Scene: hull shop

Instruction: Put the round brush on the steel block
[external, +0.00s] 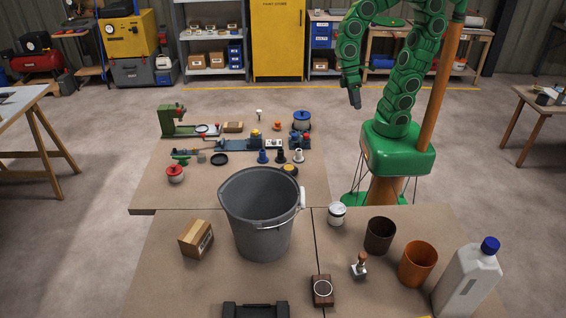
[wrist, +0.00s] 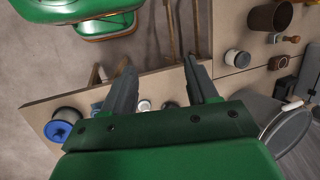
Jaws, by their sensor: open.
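I cannot pick out the round brush for certain. A small piece with a wooden knob and a pale base (external: 360,265) stands on the near table, and it also shows in the wrist view (wrist: 288,39); whether it is a brush or a stamp is unclear. The steel block is not clear either; a small grey piece (external: 201,157) stands on the far table. My gripper (external: 355,98) hangs high, right of the far table and well apart from everything on it. In the wrist view its fingers (wrist: 160,65) are spread with nothing held between them.
A big grey bucket (external: 262,215) stands where the tables meet and hides part of the far table.

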